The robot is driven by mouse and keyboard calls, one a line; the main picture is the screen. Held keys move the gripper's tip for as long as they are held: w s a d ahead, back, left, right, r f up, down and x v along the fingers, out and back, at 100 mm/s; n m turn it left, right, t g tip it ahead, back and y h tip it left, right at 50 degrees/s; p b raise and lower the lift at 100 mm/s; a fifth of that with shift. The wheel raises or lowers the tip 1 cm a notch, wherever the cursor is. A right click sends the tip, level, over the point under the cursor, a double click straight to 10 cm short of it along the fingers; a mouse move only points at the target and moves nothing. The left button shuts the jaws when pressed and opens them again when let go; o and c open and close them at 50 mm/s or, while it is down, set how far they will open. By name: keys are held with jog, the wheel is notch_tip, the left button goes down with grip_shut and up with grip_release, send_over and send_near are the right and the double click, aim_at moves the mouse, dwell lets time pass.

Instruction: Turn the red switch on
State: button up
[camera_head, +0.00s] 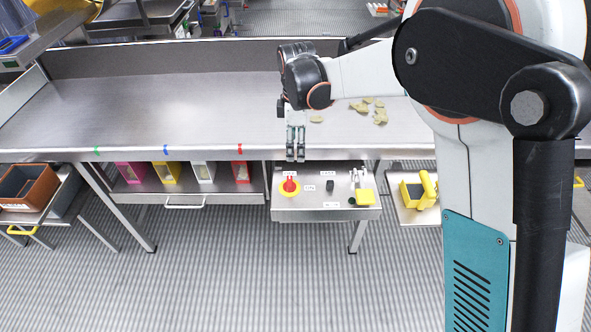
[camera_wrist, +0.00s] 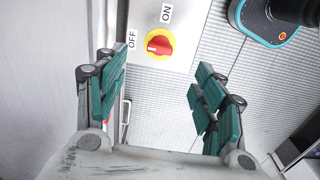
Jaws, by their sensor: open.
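The red switch (camera_head: 290,185) is a red knob on a round yellow base, on a metal panel (camera_head: 325,213) below the table's front edge. It also shows in the wrist view (camera_wrist: 159,44), with an OFF label (camera_wrist: 131,40) to its left and an ON label (camera_wrist: 166,13) above. Its raised grip appears to point to the OFF side. My gripper (camera_head: 296,155) is open and points down above the table's front edge, just short of the switch in the head view. In the wrist view the switch lies between and beyond the teal fingers (camera_wrist: 163,95), apart from them.
A dark knob (camera_head: 330,185) and a yellow item (camera_head: 365,196) are on the same panel. The steel table (camera_head: 180,105) is mostly clear, with tan pieces (camera_head: 375,108) at right. Colored bins (camera_head: 166,172) sit under it. A yellow container (camera_head: 412,193) stands right of the panel.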

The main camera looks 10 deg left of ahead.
aim_at(289, 181)
jog(key=f+b, duration=0.1)
jog(key=f, duration=0.4)
jog(key=a+f+b, duration=0.1)
jog(key=f, duration=0.4)
jog(key=a+f+b, duration=0.1)
jog(key=f+b, duration=0.1)
jog(key=f, duration=0.3)
jog(key=shift+s+f, duration=0.15)
jog(key=shift+s, duration=0.15)
jog(key=c, duration=1.1)
